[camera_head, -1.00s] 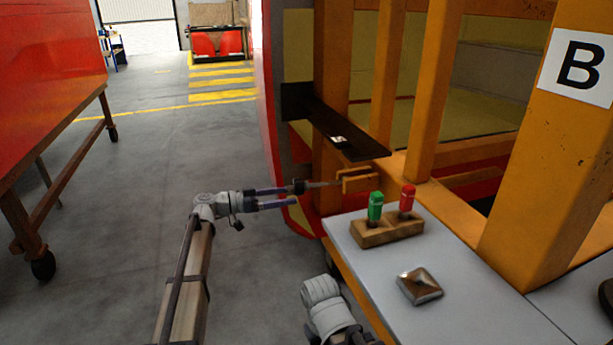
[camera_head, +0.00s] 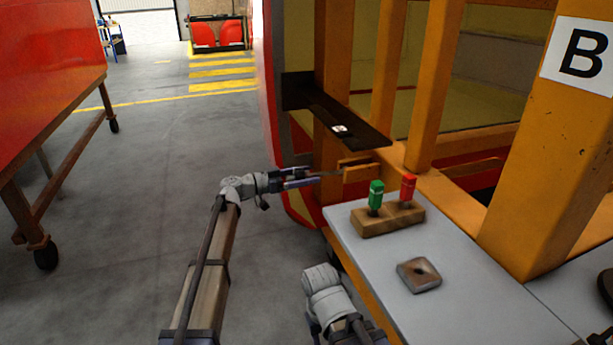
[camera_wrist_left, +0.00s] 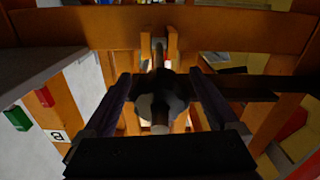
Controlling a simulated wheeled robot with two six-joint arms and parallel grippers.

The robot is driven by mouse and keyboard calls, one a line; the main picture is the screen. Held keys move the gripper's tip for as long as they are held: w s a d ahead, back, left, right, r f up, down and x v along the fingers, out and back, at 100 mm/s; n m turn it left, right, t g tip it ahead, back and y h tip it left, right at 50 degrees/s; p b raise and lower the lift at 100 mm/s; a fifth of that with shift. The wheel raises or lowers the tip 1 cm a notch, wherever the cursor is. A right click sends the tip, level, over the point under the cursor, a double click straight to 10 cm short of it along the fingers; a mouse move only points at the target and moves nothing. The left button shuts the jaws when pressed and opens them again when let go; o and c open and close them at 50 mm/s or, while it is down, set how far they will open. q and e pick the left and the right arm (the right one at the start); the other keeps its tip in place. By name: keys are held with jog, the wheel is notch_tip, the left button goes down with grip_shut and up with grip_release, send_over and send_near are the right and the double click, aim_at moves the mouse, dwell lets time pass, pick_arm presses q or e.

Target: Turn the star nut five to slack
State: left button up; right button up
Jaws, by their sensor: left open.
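The star nut (camera_wrist_left: 172,98) is a dark, rounded, lobed knob in the left wrist view. It sits on a rod (camera_wrist_left: 160,52) that runs toward an orange bracket (camera_head: 360,172) on the orange frame. My left gripper (camera_head: 308,180) is open, with one finger on each side of the nut. I cannot tell whether the fingers touch it. In the head view the nut is mostly hidden by the fingers. Part of my right arm (camera_head: 328,297) shows at the bottom of the head view; its gripper is out of view.
A dark shelf plate (camera_head: 340,125) juts out above the bracket. A red-topped trolley (camera_head: 45,120) stands left, beyond open floor.

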pick_arm(q)
jog(key=shift+d, duration=0.2)
jog(key=c, duration=1.4)
